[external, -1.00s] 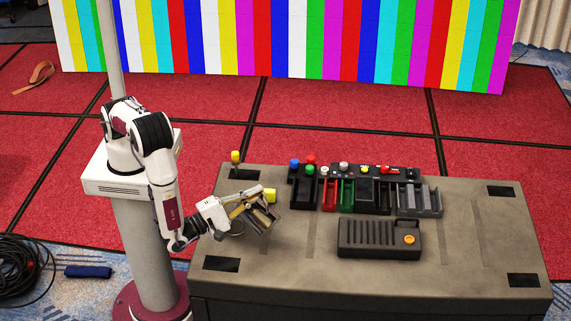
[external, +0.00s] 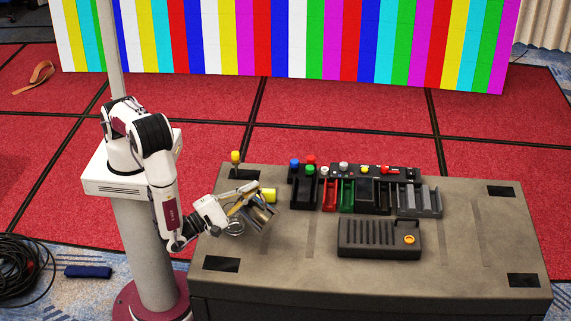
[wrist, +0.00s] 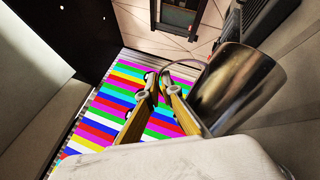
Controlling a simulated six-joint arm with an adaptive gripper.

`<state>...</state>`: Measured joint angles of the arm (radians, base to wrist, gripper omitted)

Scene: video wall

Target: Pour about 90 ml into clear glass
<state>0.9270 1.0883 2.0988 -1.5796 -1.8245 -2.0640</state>
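My gripper (external: 238,205) is over the left part of the table. Its fingers (wrist: 160,80) are closed on the thin handle of a shiny metal cup (wrist: 238,85). In the external view the metal cup (external: 264,213) is held tilted above the table, right of the fingers. The clear glass (external: 235,228) seems to stand on the table just below my gripper; it is small and faint there. I cannot make out the liquid, its level, or any stream.
A yellow cylinder (external: 268,195) is close behind the cup. A row of coloured bins and knobs (external: 350,190) and a dark box with an orange button (external: 378,238) are to the right. The table's front right is clear.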

